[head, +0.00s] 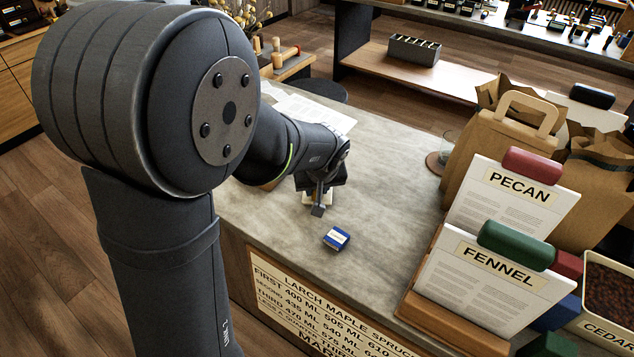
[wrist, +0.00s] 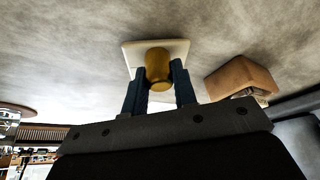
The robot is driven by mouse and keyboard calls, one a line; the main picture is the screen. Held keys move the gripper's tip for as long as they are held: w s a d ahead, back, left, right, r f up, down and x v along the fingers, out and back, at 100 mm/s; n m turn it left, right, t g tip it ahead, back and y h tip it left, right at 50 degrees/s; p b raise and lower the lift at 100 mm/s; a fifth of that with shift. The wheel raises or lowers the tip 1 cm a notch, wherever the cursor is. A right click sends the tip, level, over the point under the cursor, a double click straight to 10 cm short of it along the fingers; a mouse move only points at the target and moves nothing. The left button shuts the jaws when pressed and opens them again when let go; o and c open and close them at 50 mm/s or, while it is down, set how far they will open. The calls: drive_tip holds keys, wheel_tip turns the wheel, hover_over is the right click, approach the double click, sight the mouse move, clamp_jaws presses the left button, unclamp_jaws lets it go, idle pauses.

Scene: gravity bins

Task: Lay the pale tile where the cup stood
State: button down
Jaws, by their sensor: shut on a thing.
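The pale tile (wrist: 178,46) is a square slab in the wrist view. A gold, rounded knob-like piece (wrist: 158,68) stands over its middle; I cannot see how the two join. My gripper (wrist: 160,78) has its dark fingers on either side of the gold piece, closed on it. In the head view my gripper (head: 320,204) is low over the grey counter (head: 390,180), hiding most of the tile. I cannot tell whether the tile touches the counter. A clear glass cup (head: 447,143) stands by a brown round mat at the far right of the counter.
A small blue-and-white box (head: 336,238) lies in front of my gripper. A tan block (wrist: 240,76) is beside the tile in the wrist view. Paper bags (head: 500,140) and the PECAN and FENNEL card stands (head: 490,275) crowd the right. The counter's middle is clear.

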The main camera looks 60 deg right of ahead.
drive_tip(key=shift+f, duration=0.5)
idle(0.6)
drive_tip(key=c, duration=1.1)
unclamp_jaws()
drive_tip(key=v, duration=1.7)
drive_tip(key=shift+s+a+r, duration=0.1)
drive_tip(key=shift+r, duration=0.1)
